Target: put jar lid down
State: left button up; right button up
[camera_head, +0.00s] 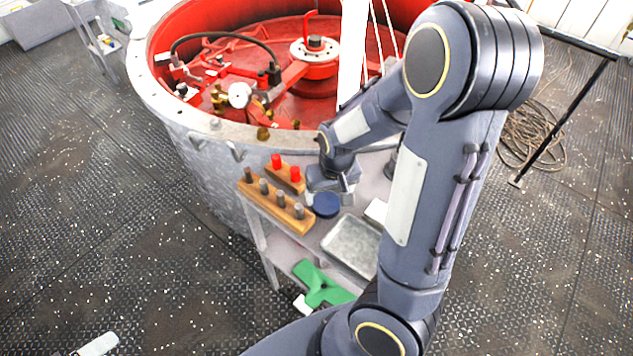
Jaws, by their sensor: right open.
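A round dark blue lid (326,206) lies on the top of a small grey shelf stand (262,226). My right gripper (328,190) is just above and behind the lid, with its arm reaching in from the right side. Its jaws are open, and the fingertips are small and partly hidden, so I cannot tell whether they touch the lid. No jar can be made out for sure. My left gripper is out of view.
Wooden blocks with grey pegs (277,208) and red pegs (285,177) stand left of the lid. A metal tray (352,246) is in front of it. A green object (322,285) sits on the lower shelf. A large red-lined tank (205,150) stands behind.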

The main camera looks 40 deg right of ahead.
aim_at(326, 202)
jog(key=f, duration=0.1)
jog(key=w+f, duration=0.1)
jog(key=w+d+f, duration=0.1)
jog(key=shift+f, duration=0.2)
jog(key=shift+s+d+f, duration=0.1)
jog(key=shift+d+f, duration=0.05)
jog(key=shift+f, duration=0.15)
jog(key=f, duration=0.2)
jog(key=w+f, duration=0.1)
jog(key=f, duration=0.1)
jog(key=shift+d, duration=0.2)
jog(key=shift+c, duration=0.4)
jog(key=c, duration=0.6)
